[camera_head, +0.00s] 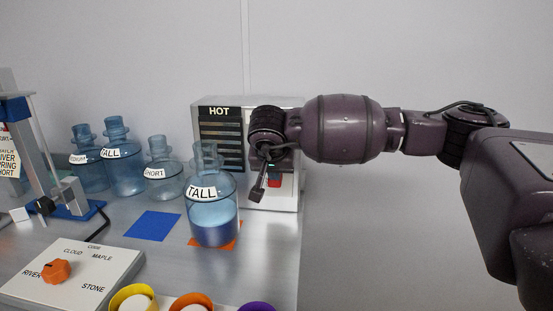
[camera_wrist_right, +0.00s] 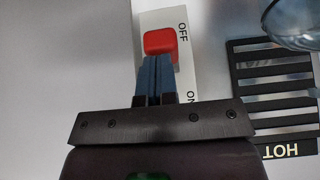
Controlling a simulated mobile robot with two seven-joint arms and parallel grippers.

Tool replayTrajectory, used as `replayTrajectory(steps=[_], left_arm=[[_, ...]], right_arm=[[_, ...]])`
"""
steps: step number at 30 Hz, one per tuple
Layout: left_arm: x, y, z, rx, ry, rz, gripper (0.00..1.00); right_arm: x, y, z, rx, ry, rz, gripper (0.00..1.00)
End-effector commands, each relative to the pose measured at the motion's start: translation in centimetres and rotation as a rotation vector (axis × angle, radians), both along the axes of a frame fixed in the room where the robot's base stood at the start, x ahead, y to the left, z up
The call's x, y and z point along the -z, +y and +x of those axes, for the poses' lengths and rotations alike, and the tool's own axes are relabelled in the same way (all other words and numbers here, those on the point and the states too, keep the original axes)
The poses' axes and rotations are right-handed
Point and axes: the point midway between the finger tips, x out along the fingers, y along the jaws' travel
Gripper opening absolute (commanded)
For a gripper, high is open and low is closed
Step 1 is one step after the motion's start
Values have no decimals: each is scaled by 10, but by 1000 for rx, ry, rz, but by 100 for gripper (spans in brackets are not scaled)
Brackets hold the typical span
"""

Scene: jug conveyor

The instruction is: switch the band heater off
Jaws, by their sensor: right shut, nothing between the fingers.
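The band heater (camera_head: 291,199) is a pale box at the back right of the table, with a dark slatted grille marked HOT; the grille (camera_wrist_right: 272,95) also shows in the right wrist view. Its red switch (camera_wrist_right: 160,42) sits on a white plate between OFF and ON lettering, with the red part toward the OFF end. In the head view a bit of the red switch (camera_head: 274,181) shows behind the fingers. My right gripper (camera_head: 257,194) is shut and empty in front of the switch. In the wrist view its fingertips (camera_wrist_right: 157,60) are at the red part's edge; I cannot tell whether they touch. My left gripper is out of view.
A TALL jug (camera_head: 213,225) with blue liquid stands on an orange square, left of my right gripper. Several other jugs stand behind a blue square (camera_head: 152,226). A panel with an orange knob (camera_head: 56,271) lies front left. Coloured rings line the front edge.

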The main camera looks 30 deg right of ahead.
Motion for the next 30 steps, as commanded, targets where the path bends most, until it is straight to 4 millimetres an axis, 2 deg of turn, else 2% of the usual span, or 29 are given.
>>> replayTrajectory(steps=[12,22,30], left_arm=[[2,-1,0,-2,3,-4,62],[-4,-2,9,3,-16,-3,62],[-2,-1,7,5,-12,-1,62]], right_arm=[[31,3,-4,0,2,1,0],[28,2,-3,1,0,1,0],[24,-3,4,1,1,0,0]])
